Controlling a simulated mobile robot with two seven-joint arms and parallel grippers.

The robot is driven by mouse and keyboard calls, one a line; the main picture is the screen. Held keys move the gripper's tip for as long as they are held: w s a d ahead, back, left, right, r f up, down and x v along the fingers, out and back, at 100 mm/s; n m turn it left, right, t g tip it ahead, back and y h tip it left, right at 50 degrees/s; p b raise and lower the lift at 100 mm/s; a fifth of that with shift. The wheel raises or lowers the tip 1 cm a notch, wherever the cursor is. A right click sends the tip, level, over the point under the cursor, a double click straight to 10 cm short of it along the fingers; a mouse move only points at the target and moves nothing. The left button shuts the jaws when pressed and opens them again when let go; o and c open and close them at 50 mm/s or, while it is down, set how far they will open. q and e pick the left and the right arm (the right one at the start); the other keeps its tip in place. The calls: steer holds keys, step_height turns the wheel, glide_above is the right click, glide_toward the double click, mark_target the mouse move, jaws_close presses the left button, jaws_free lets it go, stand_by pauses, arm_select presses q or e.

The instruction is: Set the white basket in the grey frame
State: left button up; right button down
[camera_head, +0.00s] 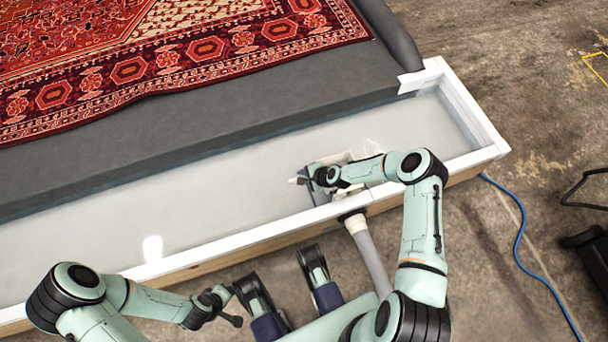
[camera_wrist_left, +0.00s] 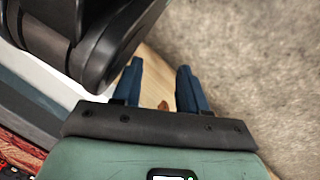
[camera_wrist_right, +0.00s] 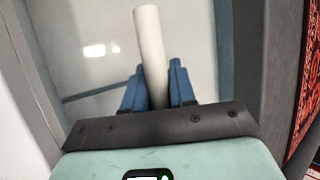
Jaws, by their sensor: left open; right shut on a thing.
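My right gripper (camera_head: 302,180) reaches over the water near the pit's front rim. In the right wrist view its blue fingers (camera_wrist_right: 160,88) are shut on a pale, round rod (camera_wrist_right: 150,45) that sticks out past the fingertips. I cannot tell whether the rod belongs to the white basket. A grey, box-like thing (camera_head: 315,197) lies under and around that gripper, mostly hidden; it may be the grey frame. No whole white basket can be made out. My left gripper (camera_head: 230,306) is outside the pit at the front; in the left wrist view its fingers (camera_wrist_left: 160,85) are open and empty.
The white pit rim (camera_head: 240,241) runs between my base and the water. A grey hose (camera_head: 370,262) meets the rim in front of my right arm. A patterned red rug (camera_head: 170,60) lies on the dark slab behind. A blue cable (camera_head: 520,245) lies on the floor at right.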

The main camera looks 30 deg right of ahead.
arm_select(q)
steer(key=s+a+f+g+b, duration=0.1)
steer(key=s+f+g+b, duration=0.1)
steer(key=s, duration=0.6)
steer(key=shift+f+n+g+b, duration=0.35)
steer(key=shift+f+b, duration=0.55)
steer(key=shift+f, duration=0.5)
arm_select(e)
steer(key=shift+f, duration=2.6)
steer(key=shift+f, duration=0.5)
steer(key=c, duration=0.8)
jaws_free()
steer(key=shift+c, duration=0.2)
